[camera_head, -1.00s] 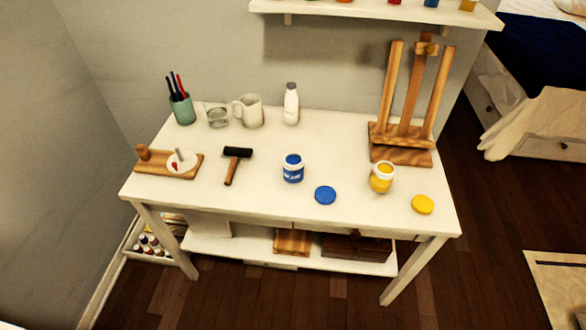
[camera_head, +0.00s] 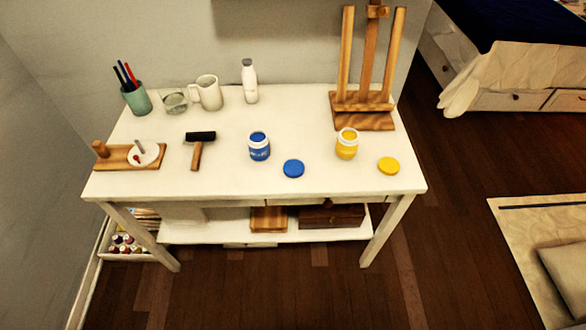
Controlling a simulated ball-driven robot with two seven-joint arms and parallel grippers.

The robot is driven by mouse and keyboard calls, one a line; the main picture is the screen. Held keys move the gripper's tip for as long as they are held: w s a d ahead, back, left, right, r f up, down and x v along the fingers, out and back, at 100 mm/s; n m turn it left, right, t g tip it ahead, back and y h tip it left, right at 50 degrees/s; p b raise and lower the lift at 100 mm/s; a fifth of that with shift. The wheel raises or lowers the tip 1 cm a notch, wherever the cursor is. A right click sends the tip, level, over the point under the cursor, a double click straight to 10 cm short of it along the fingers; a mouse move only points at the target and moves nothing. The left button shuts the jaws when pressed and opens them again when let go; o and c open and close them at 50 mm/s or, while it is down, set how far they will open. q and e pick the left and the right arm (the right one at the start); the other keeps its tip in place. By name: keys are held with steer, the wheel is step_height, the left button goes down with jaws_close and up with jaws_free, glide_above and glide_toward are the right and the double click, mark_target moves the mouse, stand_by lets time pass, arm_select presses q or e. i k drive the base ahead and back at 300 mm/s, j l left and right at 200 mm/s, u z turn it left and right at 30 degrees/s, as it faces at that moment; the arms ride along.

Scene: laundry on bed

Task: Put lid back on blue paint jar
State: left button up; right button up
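The blue paint jar (camera_head: 259,148) stands upright and open near the middle of the white table (camera_head: 220,183), with blue paint showing at its mouth. Its round blue lid (camera_head: 293,168) lies flat on the table, in front and to the right of the jar, apart from it. A yellow paint jar (camera_head: 347,145) stands open to the right, and its yellow lid (camera_head: 388,166) lies flat beside it near the table's right end. Neither of my grippers is in view.
A brayer (camera_head: 199,144) and a wooden board with a white dish (camera_head: 143,154) lie left of the jars. A pen cup (camera_head: 137,99), a glass (camera_head: 174,102), a mug (camera_head: 208,92), a white bottle (camera_head: 249,82) and a wooden easel (camera_head: 364,110) line the back. The table's front middle is clear.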

mark_target(258, 140)
steer(key=u, duration=0.85)
steer(key=k+l+u, duration=0.15)
steer(key=l+u, duration=0.25)
steer(key=k+l+u, duration=0.15)
steer(key=u, duration=0.25)
steer(key=k+l+u, duration=0.2)
steer(key=u, duration=0.2)
steer(key=k+l+u, duration=0.1)
steer(key=k+l, duration=0.2)
steer(key=k+l+u, duration=0.1)
steer(key=k+l, duration=0.15)
steer(key=k, duration=0.25)
